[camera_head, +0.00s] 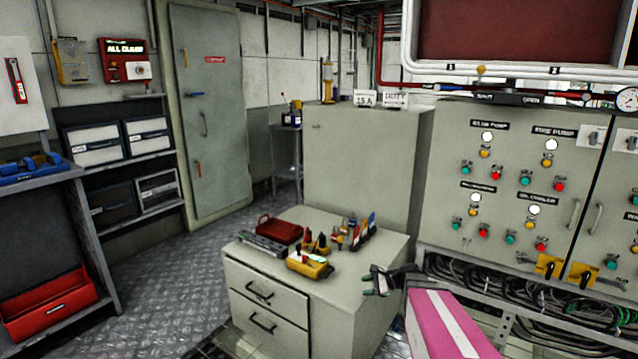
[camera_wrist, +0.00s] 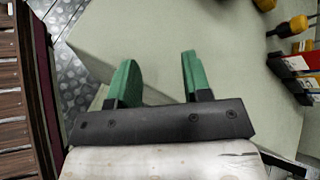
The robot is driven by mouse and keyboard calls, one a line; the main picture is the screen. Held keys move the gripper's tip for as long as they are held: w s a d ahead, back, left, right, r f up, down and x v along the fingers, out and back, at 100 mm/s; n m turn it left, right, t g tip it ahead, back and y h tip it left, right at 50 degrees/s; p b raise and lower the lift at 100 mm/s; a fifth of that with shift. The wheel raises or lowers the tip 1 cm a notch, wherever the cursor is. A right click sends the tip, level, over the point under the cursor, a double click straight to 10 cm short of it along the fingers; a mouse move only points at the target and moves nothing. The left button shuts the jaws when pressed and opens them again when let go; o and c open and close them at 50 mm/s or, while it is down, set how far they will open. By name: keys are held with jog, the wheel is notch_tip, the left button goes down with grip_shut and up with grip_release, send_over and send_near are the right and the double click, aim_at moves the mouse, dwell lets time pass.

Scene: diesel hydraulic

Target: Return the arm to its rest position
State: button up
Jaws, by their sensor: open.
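My gripper (camera_head: 376,283) is at the right front edge of the grey drawer cabinet in the head view, at the end of my pink and white arm. In the wrist view my gripper (camera_wrist: 156,75) shows two green fingers spread apart with nothing between them. Beyond the fingers is the bare grey cabinet top (camera_wrist: 150,30). The gripper appears apart from the tools on the cabinet. Most of the arm is outside the head view.
The drawer cabinet (camera_head: 340,285) bears a yellow meter (camera_head: 310,265), a red tray (camera_head: 279,230) and several hand tools. A control panel (camera_head: 515,185) with cables beneath stands close at the right. A tall grey cabinet (camera_head: 365,160) stands behind. Open floor (camera_head: 170,290) lies to the left.

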jog(key=s+r+n+g+h, duration=0.2)
jog(key=s+n+g+h, duration=0.2)
jog(key=s+n+h, duration=0.6)
jog(key=s+n, duration=0.5)
jog(key=shift+s+d+g+h, duration=0.3)
jog(key=shift+s+d+g, duration=0.05)
jog(key=shift+s+g, duration=0.05)
